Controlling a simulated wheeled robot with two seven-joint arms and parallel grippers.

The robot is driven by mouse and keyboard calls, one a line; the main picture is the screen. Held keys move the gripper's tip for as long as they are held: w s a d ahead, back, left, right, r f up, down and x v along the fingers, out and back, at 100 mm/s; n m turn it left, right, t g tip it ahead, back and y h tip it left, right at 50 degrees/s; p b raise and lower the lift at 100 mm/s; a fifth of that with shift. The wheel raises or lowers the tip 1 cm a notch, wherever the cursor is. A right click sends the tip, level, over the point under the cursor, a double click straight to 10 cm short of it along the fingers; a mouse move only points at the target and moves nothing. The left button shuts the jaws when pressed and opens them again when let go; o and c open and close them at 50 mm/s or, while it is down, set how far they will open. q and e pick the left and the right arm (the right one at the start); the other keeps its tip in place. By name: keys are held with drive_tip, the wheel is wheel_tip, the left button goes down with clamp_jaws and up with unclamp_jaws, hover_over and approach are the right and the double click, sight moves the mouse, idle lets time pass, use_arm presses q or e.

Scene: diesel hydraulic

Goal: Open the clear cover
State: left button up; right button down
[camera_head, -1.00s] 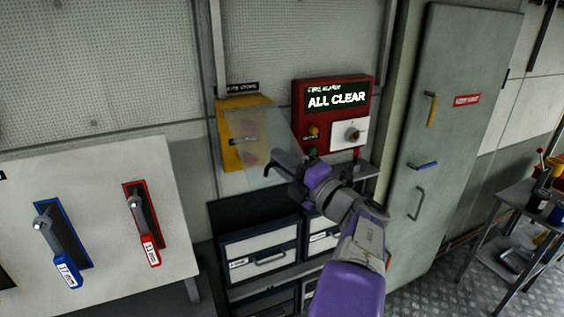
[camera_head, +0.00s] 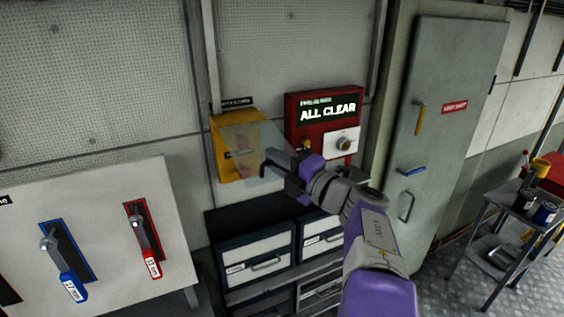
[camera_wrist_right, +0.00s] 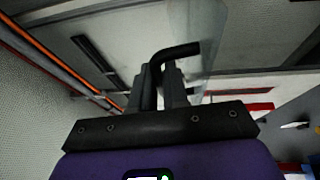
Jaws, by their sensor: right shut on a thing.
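The clear cover (camera_head: 266,141) is a see-through panel at the yellow box (camera_head: 227,162) on the wall. It stands out from the box, partly open, and overlaps its right part in the head view. It also shows in the wrist view (camera_wrist_right: 207,38). My right gripper (camera_head: 281,164) is at the cover's lower outer edge. In the right wrist view, the gripper (camera_wrist_right: 163,82) is shut on the cover's black bent handle (camera_wrist_right: 178,51). The fingers hide part of the handle. My left gripper is in neither view.
A red "ALL CLEAR" panel (camera_head: 324,101) with a white knob plate is close right of the cover. White-fronted drawers (camera_head: 256,250) stand below my arm. A tall grey cabinet (camera_head: 447,130) is at right, and a board with blue and red levers (camera_head: 105,190) at left.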

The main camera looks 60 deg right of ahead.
drive_tip(key=c, duration=1.5)
unclamp_jaws()
drive_tip(key=s, duration=0.2)
drive_tip(key=s+a+b, duration=0.1)
drive_tip(key=s, duration=0.4)
drive_tip(key=shift+s+a+f, duration=0.15)
drive_tip(key=shift+s+f, duration=0.05)
drive_tip(key=shift+f, duration=0.1)
